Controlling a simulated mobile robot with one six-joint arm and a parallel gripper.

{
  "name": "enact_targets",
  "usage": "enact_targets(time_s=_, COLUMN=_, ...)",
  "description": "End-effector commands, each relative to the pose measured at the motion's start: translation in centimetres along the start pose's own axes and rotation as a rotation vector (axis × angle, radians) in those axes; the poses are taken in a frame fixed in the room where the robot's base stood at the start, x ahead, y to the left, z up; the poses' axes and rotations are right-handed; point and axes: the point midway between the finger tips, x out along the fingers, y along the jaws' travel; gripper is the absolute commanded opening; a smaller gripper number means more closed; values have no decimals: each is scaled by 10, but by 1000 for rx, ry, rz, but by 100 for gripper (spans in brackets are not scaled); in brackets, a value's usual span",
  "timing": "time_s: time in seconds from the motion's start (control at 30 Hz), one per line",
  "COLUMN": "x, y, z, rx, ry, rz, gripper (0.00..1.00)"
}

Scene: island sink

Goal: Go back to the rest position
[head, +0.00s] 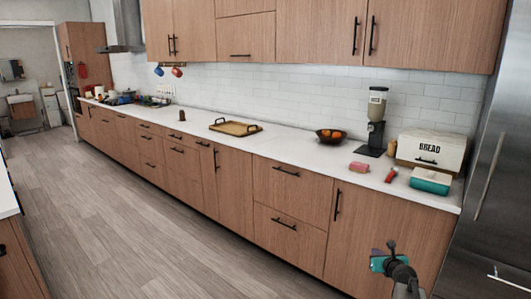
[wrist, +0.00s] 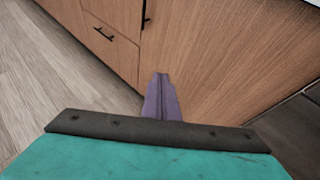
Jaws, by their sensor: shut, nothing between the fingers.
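My gripper (head: 391,246) shows at the lower right of the head view, low in front of the wooden cabinet doors and below the counter's edge. In the wrist view its purple fingers (wrist: 161,97) are together, with nothing seen between them. The teal and dark housing of my gripper fills the bottom of that view. The fingers point toward the cabinet fronts (wrist: 215,55) and appear apart from them.
The white counter (head: 300,141) holds a wooden tray (head: 236,128), a dark fruit bowl (head: 330,136), a coffee grinder (head: 375,120), a bread box (head: 432,149) and a teal-and-white container (head: 430,181). A steel fridge (head: 492,190) stands at right. The grey floor (head: 110,220) is clear at left.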

Motion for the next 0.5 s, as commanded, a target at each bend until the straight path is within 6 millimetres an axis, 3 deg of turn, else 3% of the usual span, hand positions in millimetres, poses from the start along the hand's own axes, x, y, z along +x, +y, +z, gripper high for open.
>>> enact_targets(time_s=0.03, x=3, y=22, z=-19, rx=-31, ry=29, rz=30, gripper=0)
enact_targets(time_s=0.27, x=7, y=105, z=-99, rx=-196, ry=148, rz=156, gripper=0)
enact_targets(time_s=0.5, x=-8, y=185, z=-188, rx=-416, ry=267, rz=316, gripper=0)
